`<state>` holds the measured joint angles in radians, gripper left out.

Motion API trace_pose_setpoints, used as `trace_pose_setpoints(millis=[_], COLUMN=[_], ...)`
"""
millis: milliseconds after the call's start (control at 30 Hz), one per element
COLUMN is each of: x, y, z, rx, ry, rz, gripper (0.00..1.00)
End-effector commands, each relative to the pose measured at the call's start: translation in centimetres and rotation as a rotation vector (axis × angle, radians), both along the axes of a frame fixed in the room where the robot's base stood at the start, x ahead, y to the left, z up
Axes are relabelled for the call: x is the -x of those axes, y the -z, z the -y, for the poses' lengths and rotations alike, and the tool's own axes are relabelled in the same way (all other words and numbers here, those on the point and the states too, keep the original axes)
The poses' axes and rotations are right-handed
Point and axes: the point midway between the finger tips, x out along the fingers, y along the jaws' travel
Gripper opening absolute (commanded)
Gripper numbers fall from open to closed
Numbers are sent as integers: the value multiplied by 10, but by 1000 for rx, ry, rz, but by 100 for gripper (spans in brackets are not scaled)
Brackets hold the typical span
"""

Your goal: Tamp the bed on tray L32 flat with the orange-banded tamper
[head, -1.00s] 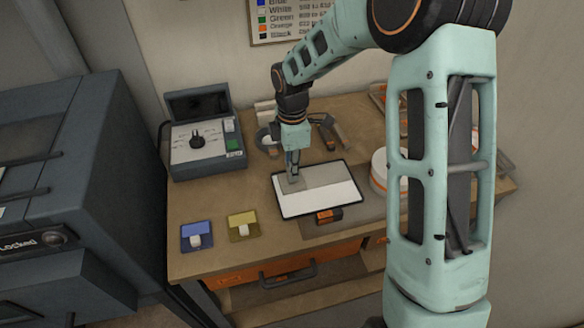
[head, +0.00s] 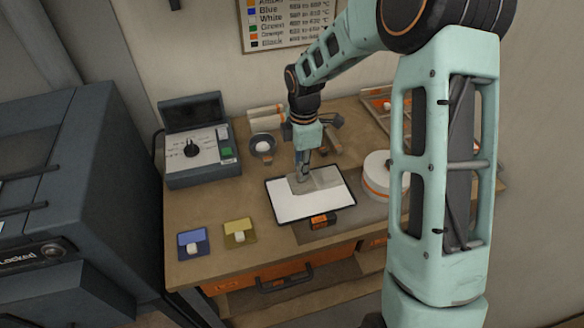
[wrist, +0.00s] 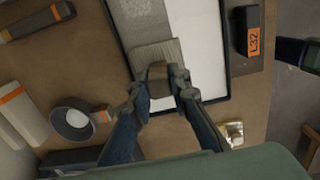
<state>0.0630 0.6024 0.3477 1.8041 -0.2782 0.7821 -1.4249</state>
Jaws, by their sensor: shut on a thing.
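Tray L32 (head: 351,204) is a dark-rimmed flat tray on the workbench. Its bed is mostly smooth white (head: 310,205), with a grey, rougher patch (head: 325,178) at the back. The L32 label block (wrist: 252,38) sits by the tray edge. My gripper (head: 302,176) points down over the grey patch. Contact with the bed cannot be told.
A grey tool with an orange band (wrist: 40,20) lies behind the tray. A white round container (head: 378,176) stands right. Blue (head: 193,242) and yellow pads (head: 240,233) lie front left.

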Motion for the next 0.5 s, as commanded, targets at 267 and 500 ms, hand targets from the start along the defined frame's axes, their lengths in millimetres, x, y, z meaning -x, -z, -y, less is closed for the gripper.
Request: trace_pose_setpoints(millis=[267,500], x=[-5,-5], y=[-1,0], z=[17,17], rx=[0,0], ry=[1,1], rz=[1,1], gripper=[0,0])
